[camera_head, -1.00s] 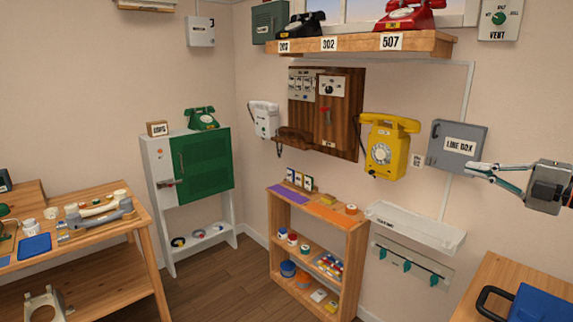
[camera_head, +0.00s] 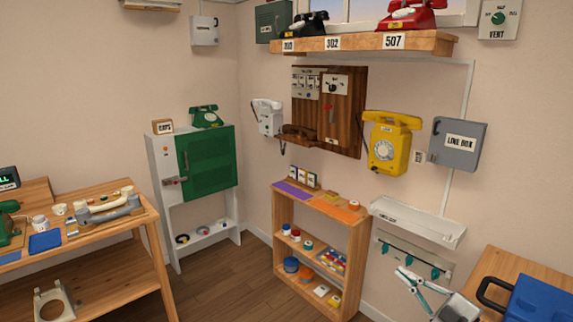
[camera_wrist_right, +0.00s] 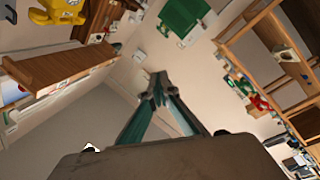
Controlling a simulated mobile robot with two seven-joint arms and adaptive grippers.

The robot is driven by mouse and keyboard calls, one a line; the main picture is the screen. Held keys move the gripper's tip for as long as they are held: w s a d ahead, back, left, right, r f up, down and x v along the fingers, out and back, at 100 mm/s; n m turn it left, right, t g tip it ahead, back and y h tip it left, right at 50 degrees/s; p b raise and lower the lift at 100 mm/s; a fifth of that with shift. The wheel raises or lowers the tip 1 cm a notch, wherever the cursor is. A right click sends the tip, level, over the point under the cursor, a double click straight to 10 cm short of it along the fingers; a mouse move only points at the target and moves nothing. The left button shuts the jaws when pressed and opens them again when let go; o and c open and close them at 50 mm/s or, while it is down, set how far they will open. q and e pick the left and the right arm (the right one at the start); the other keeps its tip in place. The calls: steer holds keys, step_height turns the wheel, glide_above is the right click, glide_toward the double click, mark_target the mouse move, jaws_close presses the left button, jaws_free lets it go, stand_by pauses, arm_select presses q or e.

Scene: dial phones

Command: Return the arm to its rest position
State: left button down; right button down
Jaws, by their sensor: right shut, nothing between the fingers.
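My right gripper (camera_head: 407,279) is low at the right in the head view, in front of the wall below the white tray (camera_head: 418,222) and left of the blue case. Its fingers are shut and empty, and their tips meet in the right wrist view (camera_wrist_right: 157,88). The gripper touches nothing that I can see. My left gripper is in neither view.
A wooden table with a blue case (camera_head: 530,302) stands at the lower right, close to my right gripper. A small shelf unit (camera_head: 281,215) stands left of the gripper. A yellow phone (camera_head: 389,144) and a grey line box (camera_head: 457,145) hang on the wall above.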

steer(key=s+a+f+m+g+h, duration=0.2)
steer(key=s+a+f+m, duration=0.1)
steer(key=s+f, duration=0.6)
steer(key=s+a+f+m+g+h, duration=0.2)
steer(key=s+f+m, duration=0.3)
steer(key=s+f, duration=0.5)
steer(key=s+a+f+m+g+h, duration=0.1)
steer(key=s+a+f+m+h, duration=0.2)
steer(key=s+f, duration=0.6)
steer(key=shift+s+a+f+m+g, duration=0.25)
steer(key=shift+a+f+m+g, duration=0.15)
steer(key=shift+a+m, duration=0.3)
steer(key=shift+a, duration=0.1)
